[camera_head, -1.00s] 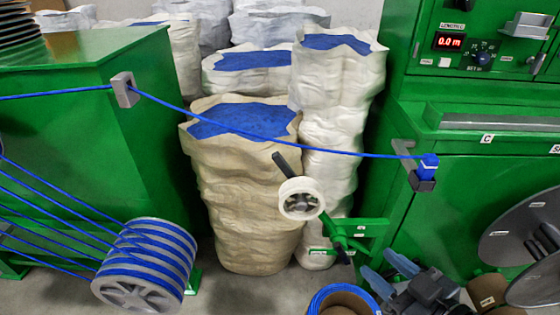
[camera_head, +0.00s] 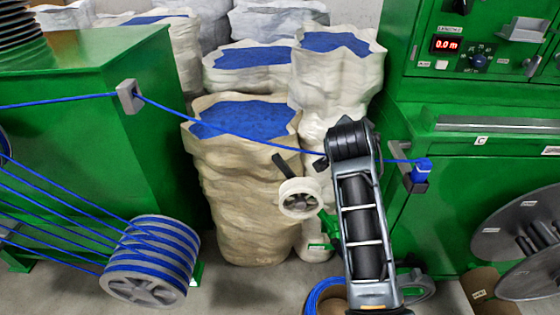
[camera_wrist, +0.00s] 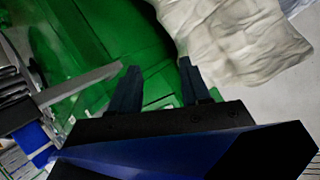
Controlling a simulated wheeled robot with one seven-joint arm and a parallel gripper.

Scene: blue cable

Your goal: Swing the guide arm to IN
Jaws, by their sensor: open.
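The guide arm is a green arm (camera_head: 329,224) with a white roller (camera_head: 299,198) and a black handle (camera_head: 284,167) pointing up-left. My arm covers its right part and pivot in the head view. The blue cable (camera_head: 230,130) runs from a grey guide on the left cabinet to a blue end piece (camera_head: 421,167) on the right machine, passing behind my arm. My gripper (camera_wrist: 158,70) is open in the wrist view, with nothing between its two dark fingers. In the head view my arm hides most of it, so its distance to the handle is unclear.
Tall sacks of blue granules (camera_head: 245,190) stand behind the guide arm. The green machine (camera_head: 450,220) is at right, with a grey disc reel (camera_head: 515,240). A blue-wound spool (camera_head: 150,265) is at lower left. A white sack (camera_wrist: 235,40) and a grey bar (camera_wrist: 80,88) flank my fingers.

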